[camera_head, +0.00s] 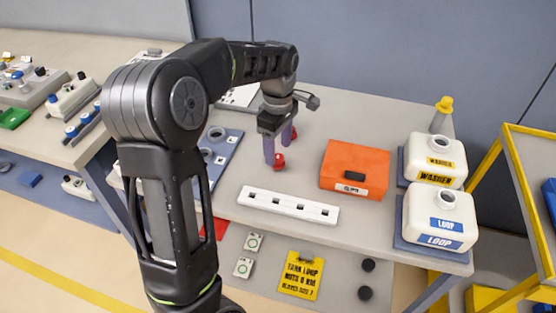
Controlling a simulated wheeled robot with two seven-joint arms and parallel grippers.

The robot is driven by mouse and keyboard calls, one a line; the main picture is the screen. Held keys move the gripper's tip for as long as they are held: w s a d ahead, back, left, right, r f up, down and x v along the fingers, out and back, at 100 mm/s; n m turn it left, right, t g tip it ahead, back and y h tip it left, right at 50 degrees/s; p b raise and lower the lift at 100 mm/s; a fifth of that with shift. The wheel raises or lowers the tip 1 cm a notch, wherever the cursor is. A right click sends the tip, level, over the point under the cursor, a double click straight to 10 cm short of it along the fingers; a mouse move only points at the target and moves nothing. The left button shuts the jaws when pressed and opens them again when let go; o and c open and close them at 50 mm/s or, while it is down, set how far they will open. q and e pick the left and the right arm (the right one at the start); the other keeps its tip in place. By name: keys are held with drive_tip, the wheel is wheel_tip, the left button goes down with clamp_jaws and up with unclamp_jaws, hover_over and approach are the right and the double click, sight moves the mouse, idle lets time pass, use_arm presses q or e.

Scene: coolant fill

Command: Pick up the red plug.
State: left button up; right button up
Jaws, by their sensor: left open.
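A small red plug (279,162) stands on the grey table just right of the near fingertip of my left gripper (278,155). A second small red piece (294,133) shows behind the far finger, partly hidden by it. My left gripper points down with its two purple fingers apart and nothing visible between them. The near fingertip is very close to the red plug; I cannot tell whether they touch. My right gripper is not in view.
A white slotted strip (288,205) lies in front, and an orange box (355,168) stands to the right. White jugs labelled WASHER (436,160) and LOOP (440,218) stand at the right end. A blue-grey plate with round holes (229,150) lies left of the gripper.

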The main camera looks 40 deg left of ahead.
sight(278, 157)
use_arm(q)
drive_tip(key=shift+f, duration=2)
clamp_jaws()
